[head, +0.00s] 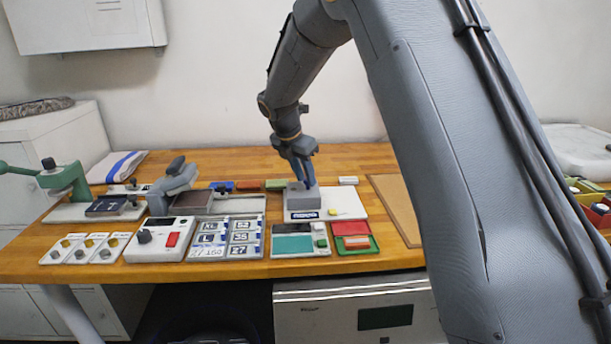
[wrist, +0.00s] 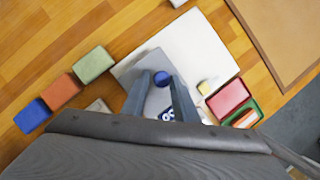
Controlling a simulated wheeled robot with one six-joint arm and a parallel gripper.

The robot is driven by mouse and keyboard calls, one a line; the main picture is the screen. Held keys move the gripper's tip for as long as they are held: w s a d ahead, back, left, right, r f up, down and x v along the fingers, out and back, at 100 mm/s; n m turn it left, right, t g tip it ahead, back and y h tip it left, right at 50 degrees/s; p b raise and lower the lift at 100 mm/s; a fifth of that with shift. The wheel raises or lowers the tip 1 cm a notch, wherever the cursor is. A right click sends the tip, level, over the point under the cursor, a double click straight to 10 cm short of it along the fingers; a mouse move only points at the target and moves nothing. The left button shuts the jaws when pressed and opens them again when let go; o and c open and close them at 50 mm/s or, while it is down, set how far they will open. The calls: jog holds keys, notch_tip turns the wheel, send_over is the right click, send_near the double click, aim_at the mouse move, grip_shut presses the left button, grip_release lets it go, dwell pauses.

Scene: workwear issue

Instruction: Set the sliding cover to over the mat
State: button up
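The sliding cover appears to be the grey box (head: 303,199), which sits on the left part of a white board (head: 346,200) and has a blue-and-white label on its front. In the wrist view the grey cover (wrist: 134,66) carries a round blue knob (wrist: 161,79). My gripper (head: 301,172) points down at the cover's top. In the wrist view my gripper (wrist: 162,76) has its fingers apart, one on each side of the knob, with a gap showing; contact cannot be told. I cannot tell which surface is the mat; it may be under the cover.
A small yellow block (head: 333,212) is on the white board's bare right part. A brown panel (head: 396,206) lies to the right. Red and green trays (head: 354,251) and a teal-topped box (head: 293,244) stand in front. Green, orange and blue blocks (wrist: 62,91) lie left.

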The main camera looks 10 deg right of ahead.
aim_at(298, 194)
jog(key=shift+o, duration=1.2)
jog(key=shift+a, duration=0.2)
jog(key=shift+d, duration=0.15)
jog(key=shift+r, duration=0.15)
jog(key=b+v, duration=0.1)
jog(key=v, duration=0.6)
jog(key=shift+r+b, duration=0.2)
jog(key=shift+b, duration=0.1)
jog(key=shift+s, duration=0.15)
jog(key=s+d+f+m, duration=0.1)
jog(key=s+f+m, duration=0.1)
jog(key=s+m, duration=0.1)
jog(key=s+d+f+m+y, duration=0.1)
jog(key=s+d+f+m, duration=0.1)
jog(key=s+m, duration=0.2)
jog(key=s+d+f+m+g, duration=0.1)
jog(key=s+d+f+m, duration=0.1)
jog(key=s, duration=0.5)
jog(key=shift+s+d+f+m+y, duration=0.15)
jog(key=shift+f+m+y, duration=0.3)
jog(key=shift+m, duration=0.65)
jog(key=s+d+f+m, duration=0.1)
jog(key=s+f+m, duration=0.2)
jog(key=s+m, duration=0.4)
jog(key=s+d+f+m+g+y, duration=0.1)
jog(key=s+d+f+m, duration=0.1)
jog(key=s+f+m, duration=0.2)
jog(key=s+m, duration=0.3)
jog(key=s, duration=0.5)
jog(key=shift+s+m, duration=0.4)
